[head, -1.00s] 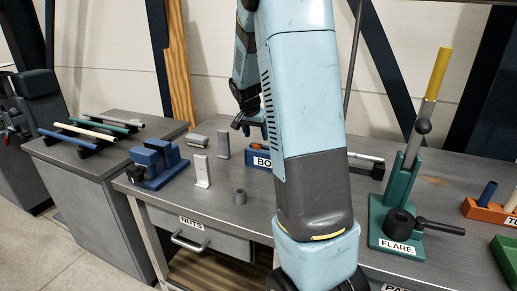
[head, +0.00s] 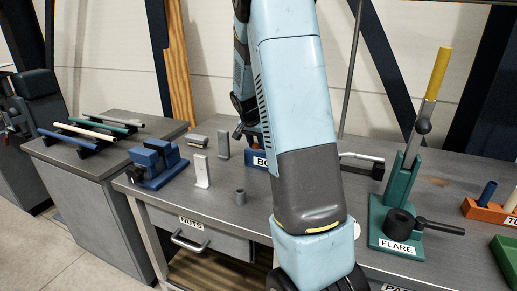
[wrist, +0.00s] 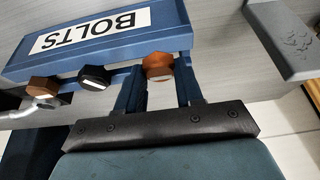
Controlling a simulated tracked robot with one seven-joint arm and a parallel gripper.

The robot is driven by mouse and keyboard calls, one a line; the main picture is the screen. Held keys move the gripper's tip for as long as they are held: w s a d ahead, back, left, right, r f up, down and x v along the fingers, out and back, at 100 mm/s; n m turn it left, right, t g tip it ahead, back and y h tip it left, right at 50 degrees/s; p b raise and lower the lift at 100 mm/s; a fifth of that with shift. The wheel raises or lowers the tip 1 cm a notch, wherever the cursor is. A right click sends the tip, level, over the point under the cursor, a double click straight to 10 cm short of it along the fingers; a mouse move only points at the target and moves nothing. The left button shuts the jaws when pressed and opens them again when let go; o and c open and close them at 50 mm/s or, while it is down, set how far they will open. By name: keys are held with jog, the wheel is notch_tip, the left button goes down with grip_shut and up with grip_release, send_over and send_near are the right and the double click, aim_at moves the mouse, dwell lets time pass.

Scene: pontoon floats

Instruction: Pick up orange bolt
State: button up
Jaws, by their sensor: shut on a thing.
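The orange bolt (wrist: 158,66) shows its hex head at the front edge of the blue BOLTS rack (wrist: 150,22) in the wrist view. My gripper (wrist: 158,88) is shut on it, one finger on each side of the head. A black bolt (wrist: 94,78) and a brown bolt (wrist: 42,89) sit to its left on the same rack edge. In the head view my arm hides most of the BOLTS rack (head: 257,159) and the orange bolt. Whether the bolt has left its slot cannot be told.
A blue vise (head: 155,163) is farther left. The green FLARE tool (head: 400,215) with a yellow-tipped lever stands on the right of the bench.

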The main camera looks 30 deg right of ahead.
grip_shut()
